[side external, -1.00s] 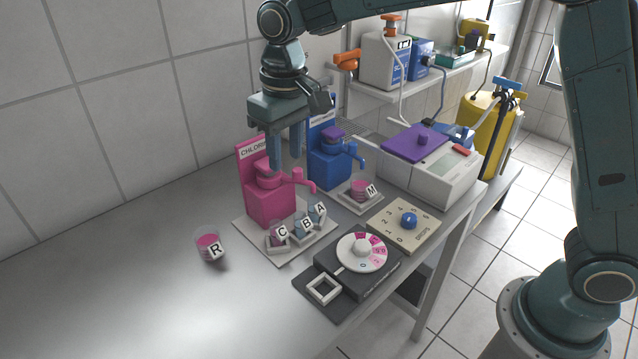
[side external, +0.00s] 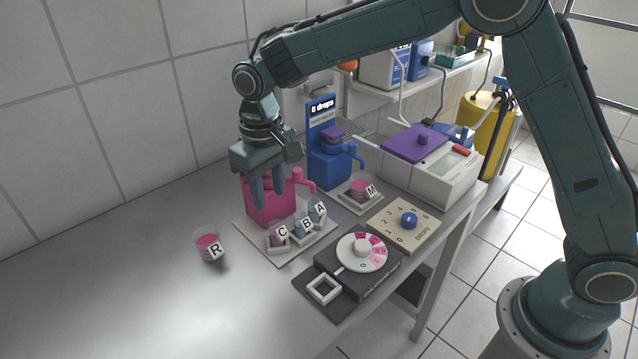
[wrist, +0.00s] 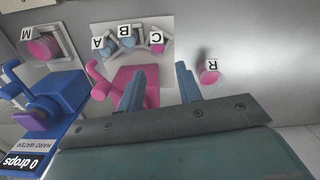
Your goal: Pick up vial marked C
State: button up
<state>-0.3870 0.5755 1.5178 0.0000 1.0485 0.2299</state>
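Vial C (side external: 278,237), with pink contents and a white C label, stands in a holder on the white tray (side external: 287,257) at the front of the pink dispenser. It also shows in the wrist view (wrist: 157,46). Vials B (side external: 303,226) and A (side external: 317,212), both bluish, stand beside it in the same row. My gripper (side external: 268,200) is above and behind vial C, in front of the pink dispenser (side external: 262,207) in the side view. Its two blue fingers, seen in the wrist view (wrist: 160,82), are apart with nothing between them.
Vial R (side external: 209,246) stands alone on the bench, left of the tray. Vial M (side external: 361,188) sits in a white holder near the blue dispenser (side external: 328,165). A dark dial device (side external: 345,275) and a drops panel (side external: 404,226) stand to the right. The front left bench is clear.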

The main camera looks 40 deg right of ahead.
aim_at(276, 223)
jog(key=shift+f, duration=2)
jog(key=shift+s+d+f, duration=0.1)
jog(key=shift+f, duration=1.2)
jog(key=shift+d+f, duration=0.1)
jog(key=shift+f, duration=1.2)
jog(key=c, duration=0.7)
